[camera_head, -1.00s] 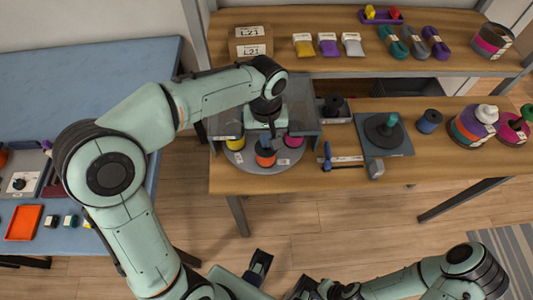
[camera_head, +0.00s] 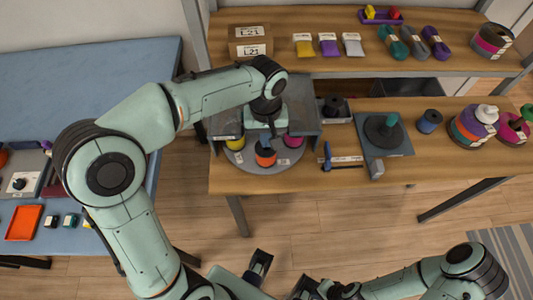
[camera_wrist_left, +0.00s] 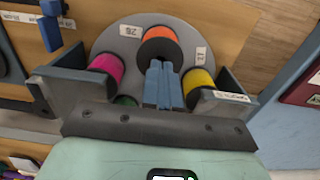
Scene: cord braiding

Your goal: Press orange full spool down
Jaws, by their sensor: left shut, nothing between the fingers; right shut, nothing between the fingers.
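The orange spool (camera_head: 265,158) with dark end flanges stands upright at the front of the round grey plate (camera_head: 288,158) on the braiding stand. It also shows in the left wrist view (camera_wrist_left: 160,34). My left gripper (camera_head: 268,142) reaches down over the stand, its blue fingers together and empty. In the left wrist view its fingertips (camera_wrist_left: 159,68) overlap the spool's near edge; I cannot tell whether they touch it. My right gripper (camera_head: 306,288) is low at the bottom edge, away from the table, shut and partly hidden.
Yellow (camera_wrist_left: 199,84) and magenta (camera_wrist_left: 106,68) spools flank the orange one, with a green spool (camera_wrist_left: 126,100) partly hidden. Grey stand walls (camera_head: 226,122) rise close to the gripper. A blue-handled tool (camera_head: 328,156) lies to the right, beside a grey plate with a dark disc (camera_head: 384,132).

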